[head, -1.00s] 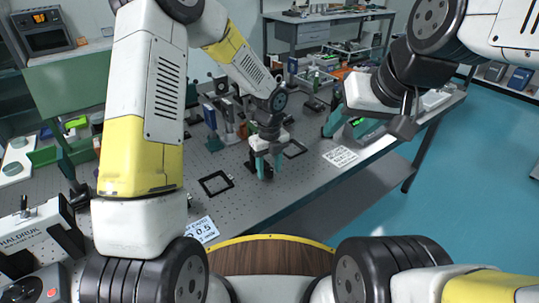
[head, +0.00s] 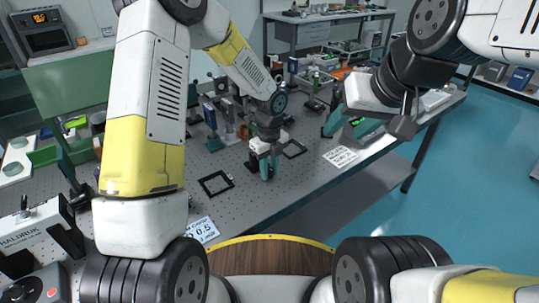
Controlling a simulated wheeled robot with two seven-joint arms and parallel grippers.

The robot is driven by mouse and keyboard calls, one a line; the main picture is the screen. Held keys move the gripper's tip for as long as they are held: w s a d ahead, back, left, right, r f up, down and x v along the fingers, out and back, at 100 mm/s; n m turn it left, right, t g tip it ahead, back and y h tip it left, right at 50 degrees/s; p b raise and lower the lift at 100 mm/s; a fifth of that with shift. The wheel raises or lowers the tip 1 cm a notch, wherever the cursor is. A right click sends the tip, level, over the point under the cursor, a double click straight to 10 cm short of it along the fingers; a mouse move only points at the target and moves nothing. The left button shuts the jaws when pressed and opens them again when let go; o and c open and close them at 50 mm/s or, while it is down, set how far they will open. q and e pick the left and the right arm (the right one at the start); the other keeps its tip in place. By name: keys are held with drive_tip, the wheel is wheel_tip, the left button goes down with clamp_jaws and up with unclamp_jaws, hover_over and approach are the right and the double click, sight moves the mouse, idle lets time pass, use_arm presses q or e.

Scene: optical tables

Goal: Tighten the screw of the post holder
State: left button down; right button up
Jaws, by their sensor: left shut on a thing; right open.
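My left gripper (head: 265,172) points straight down over the optical table (head: 245,205), at its middle. Its teal fingers are close together and shut on a small part of the post holder (head: 252,166). Only a dark bit of the holder shows beside the fingers. The screw itself is hidden by the fingers and too small to make out. My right gripper (head: 350,127) is open and apart from the post holder, over the table's right part. Its teal fingers are partly covered by its own white body.
Two black square frames lie on the table, one left (head: 216,183) and one right (head: 294,149) of my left gripper. Optical mounts (head: 228,120) crowd behind it. Printed cards lie near the front edge (head: 203,229) and at right (head: 341,157). The front strip is mostly clear.

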sight(270, 169)
use_arm(q)
drive_tip(key=c, duration=1.2)
unclamp_jaws()
drive_tip(key=shift+r, duration=0.1)
wheel_tip(270, 169, up, 8)
drive_tip(key=shift+f, duration=0.2)
